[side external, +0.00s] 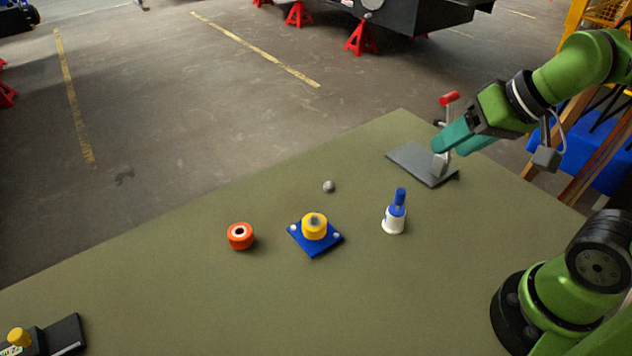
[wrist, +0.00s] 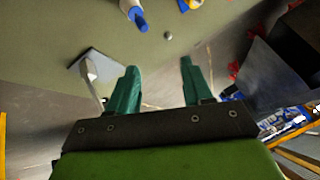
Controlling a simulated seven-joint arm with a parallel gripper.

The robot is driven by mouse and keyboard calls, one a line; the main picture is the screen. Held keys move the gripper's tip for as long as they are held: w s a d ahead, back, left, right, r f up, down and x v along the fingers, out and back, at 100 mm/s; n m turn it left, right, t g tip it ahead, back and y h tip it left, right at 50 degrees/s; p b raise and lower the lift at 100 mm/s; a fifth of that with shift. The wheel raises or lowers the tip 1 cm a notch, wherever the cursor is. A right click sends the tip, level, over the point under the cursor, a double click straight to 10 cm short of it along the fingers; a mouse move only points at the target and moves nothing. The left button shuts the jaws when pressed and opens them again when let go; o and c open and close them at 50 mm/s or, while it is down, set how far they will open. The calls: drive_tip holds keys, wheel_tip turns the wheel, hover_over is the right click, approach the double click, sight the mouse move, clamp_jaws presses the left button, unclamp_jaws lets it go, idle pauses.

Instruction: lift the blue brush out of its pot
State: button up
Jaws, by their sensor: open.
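The blue brush (side external: 399,200) stands upright in its white pot (side external: 394,221) on the right half of the table. In the wrist view the brush (wrist: 141,23) and pot (wrist: 130,5) show at the top edge, partly cut off. My gripper (side external: 448,150) is above the grey plate with the lever, up and to the right of the brush in the side view. In the wrist view my gripper (wrist: 158,75) has its two teal fingers apart with nothing between them. It is clear of the brush.
A grey plate (side external: 408,157) with a red-handled lever (side external: 449,98) stands by my gripper. A small grey ball (side external: 328,186), a blue base with yellow knob (side external: 314,232) and an orange ring (side external: 240,236) lie left of the pot. A black device (side external: 62,338) sits at lower left.

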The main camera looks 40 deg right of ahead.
drive_tip(key=w+f+n+g+h, duration=0.2)
drive_tip(key=w+f+n+g, duration=0.1)
drive_tip(key=w+f+g, duration=0.4)
drive_tip(key=n, duration=0.1)
hover_over(401, 190)
drive_tip(key=shift+f, duration=2.05)
drive_tip(key=shift+f, duration=3.25)
drive_tip(key=shift+r, duration=0.1)
clamp_jaws()
drive_tip(key=shift+r, duration=3.5)
drive_tip(key=shift+a, duration=0.1)
